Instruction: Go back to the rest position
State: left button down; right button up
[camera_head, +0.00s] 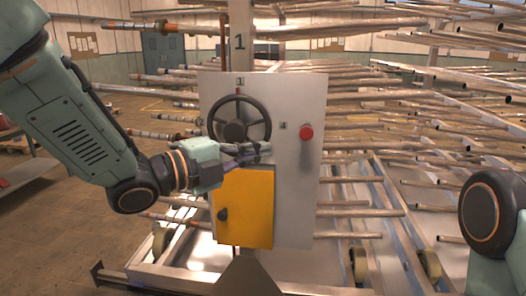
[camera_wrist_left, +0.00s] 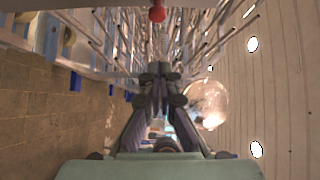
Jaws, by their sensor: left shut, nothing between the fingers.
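My left gripper (camera_head: 262,149) is shut and empty. It lies across the front of the grey panel (camera_head: 300,200), just below the black handwheel (camera_head: 240,120) and above the yellow box (camera_head: 245,208). Whether it touches the panel or wheel I cannot tell. In the left wrist view the fingers of my left gripper (camera_wrist_left: 159,88) come together with nothing between them. My right gripper is out of view; only part of my right arm shows at the right edge.
A red knob (camera_head: 306,132) sits on the panel, right of the wheel. The yellow box has a dark knob (camera_head: 222,215). Racks of long metal pipes (camera_head: 370,100) stand behind and to the right. A metal base frame (camera_head: 180,260) runs below. Open floor (camera_head: 60,240) lies at left.

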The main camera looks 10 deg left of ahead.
pick_arm(q)
jog(key=s+a+f+n+g+y+b, duration=0.1)
jog(key=s+a+f+n+y+b, duration=0.15)
jog(key=f+n, duration=0.65)
jog(key=s+a+f+n+g+y+b, duration=0.15)
jog(key=a+f+n+y, duration=0.35)
jog(key=f, duration=0.8)
jog(key=s+a+f+n+g+y+b, duration=0.1)
jog(key=s+a+f+n+y+b, duration=0.15)
jog(key=f+n, duration=0.7)
jog(key=s+a+f+n+g+y+b, duration=0.1)
jog(key=s+f+g+b, duration=0.3)
jog(key=s+f, duration=1.1)
jog(key=s+a+f+n+g+y+b, duration=0.1)
jog(key=s+a+f+n+g+b, duration=0.2)
jog(key=s+f, duration=1.2)
jog(key=g+b, duration=0.1)
jog(key=b, duration=0.2)
jog(key=shift+s+f+g+y, duration=0.15)
jog(key=shift+s+g+y, duration=0.15)
jog(key=shift+g, duration=0.05)
jog(key=shift+w, duration=0.1)
